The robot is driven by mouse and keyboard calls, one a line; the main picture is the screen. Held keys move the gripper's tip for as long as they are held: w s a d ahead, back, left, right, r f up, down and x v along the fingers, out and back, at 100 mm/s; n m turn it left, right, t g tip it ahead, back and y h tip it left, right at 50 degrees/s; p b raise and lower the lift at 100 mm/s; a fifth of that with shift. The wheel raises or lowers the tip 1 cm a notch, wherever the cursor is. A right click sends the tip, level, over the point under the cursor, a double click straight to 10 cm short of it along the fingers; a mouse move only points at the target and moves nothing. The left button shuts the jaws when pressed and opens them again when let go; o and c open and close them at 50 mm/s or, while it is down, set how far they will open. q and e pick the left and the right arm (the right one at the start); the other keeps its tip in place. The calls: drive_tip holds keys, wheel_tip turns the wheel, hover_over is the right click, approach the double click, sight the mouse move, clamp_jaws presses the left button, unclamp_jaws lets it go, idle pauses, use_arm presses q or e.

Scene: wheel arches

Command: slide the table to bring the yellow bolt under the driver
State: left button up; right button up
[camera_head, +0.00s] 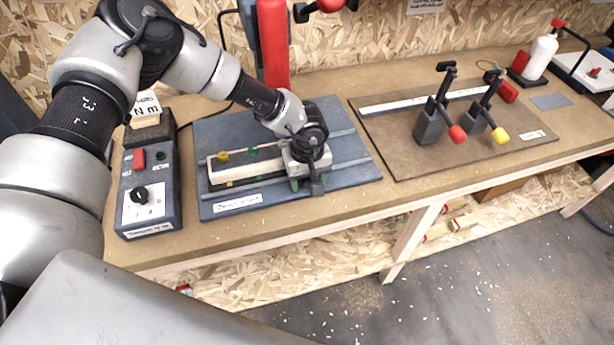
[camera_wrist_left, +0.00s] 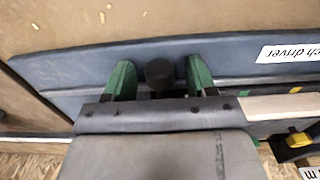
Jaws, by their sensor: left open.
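The driver (camera_head: 273,45) is a red column behind a blue-grey base plate (camera_head: 350,172). On the plate lies a pale sliding table (camera_head: 238,176). The yellow bolt (camera_head: 222,156) stands near the table's left end, and a green bolt (camera_head: 253,150) stands to its right. A yellow part, probably the bolt, also shows at the right of the left wrist view (camera_wrist_left: 298,139). My left gripper (camera_head: 310,184) is at the table's right end. In the wrist view its green fingers (camera_wrist_left: 161,80) are open, one on each side of a black knob (camera_wrist_left: 160,72). Contact cannot be told. The driver's tip is hidden by my arm.
A control box (camera_head: 150,195) with a dial stands left of the plate. A brown board (camera_head: 390,155) with two clamps (camera_head: 430,120) (camera_head: 483,112) lies to the right. A white bottle (camera_head: 541,55) stands at the far right. The bench's front strip is clear.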

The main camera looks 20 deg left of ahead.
sight(363, 173)
use_arm(q)
clamp_jaws()
drive_tip(key=w+d+b, duration=0.2)
drive_tip(key=d+b, duration=0.1)
drive_tip(key=w+d+b, duration=0.3)
drive_tip(key=d, duration=0.1)
drive_tip(key=w+d+b, duration=0.2)
drive_tip(key=d+b, duration=0.1)
drive_tip(key=d, duration=0.1)
drive_tip(key=shift+w+f, duration=0.25)
drive_tip(key=shift+w, duration=0.05)
drive_tip(key=shift+w+d+r, duration=0.1)
drive_tip(key=shift+w+d, duration=0.05)
drive_tip(key=shift+d, duration=0.2)
drive_tip(key=shift+r, duration=0.3)
drive_tip(key=shift+c, duration=1.8)
unclamp_jaws()
drive_tip(key=o, duration=0.4)
drive_tip(key=shift+w+d+f, duration=0.1)
drive_tip(key=shift+w+d, duration=0.05)
drive_tip(key=shift+d, duration=0.05)
drive_tip(key=shift+c, duration=0.2)
